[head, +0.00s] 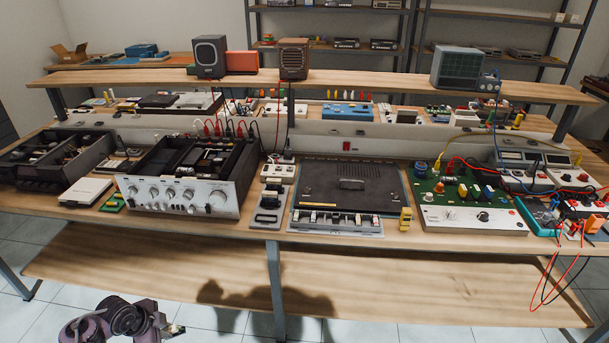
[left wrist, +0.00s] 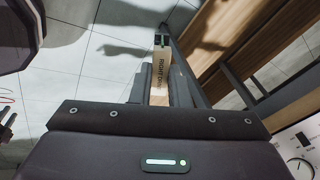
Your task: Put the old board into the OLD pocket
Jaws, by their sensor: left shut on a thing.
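My left gripper (head: 164,325) is low in front of the bench at the bottom left of the head view. It is shut on a small board (head: 177,330), of which only a greenish edge shows there. The held board is apart from the bench, above the tiled floor. I cannot pick out a pocket marked OLD.
A lower shelf (head: 180,275) is mostly bare.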

